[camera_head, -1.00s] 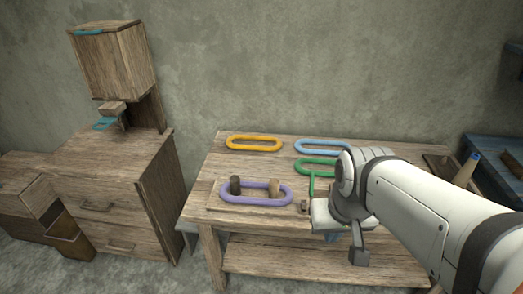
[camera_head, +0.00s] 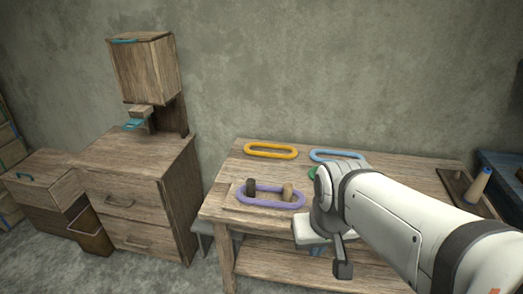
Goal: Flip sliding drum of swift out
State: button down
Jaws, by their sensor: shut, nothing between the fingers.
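A low wooden board (camera_head: 228,197) lies on the table's left front, and I take it to be the swift. Two short upright drums stand on it, a dark one (camera_head: 251,187) at left and a lighter brown one (camera_head: 288,192) at right. A purple yarn loop (camera_head: 258,203) lies around both drums. I cannot tell which drum slides. My gripper (camera_head: 311,234) is at the table's front edge, right of the purple loop and apart from it. It is shut and empty. Its fingertips are mostly hidden by my wrist and arm.
Yellow (camera_head: 270,151), blue (camera_head: 337,155) and mostly hidden green (camera_head: 312,173) loops lie behind on the table (camera_head: 215,205). A wooden cabinet (camera_head: 135,200) with a raised box (camera_head: 142,70) stands at left. A cone-shaped spool (camera_head: 478,185) stands at right. The table's front left is clear.

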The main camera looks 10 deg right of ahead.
aim_at(288, 187)
jog(key=z, duration=0.05)
jog(key=i, duration=1)
jog(key=u, duration=0.05)
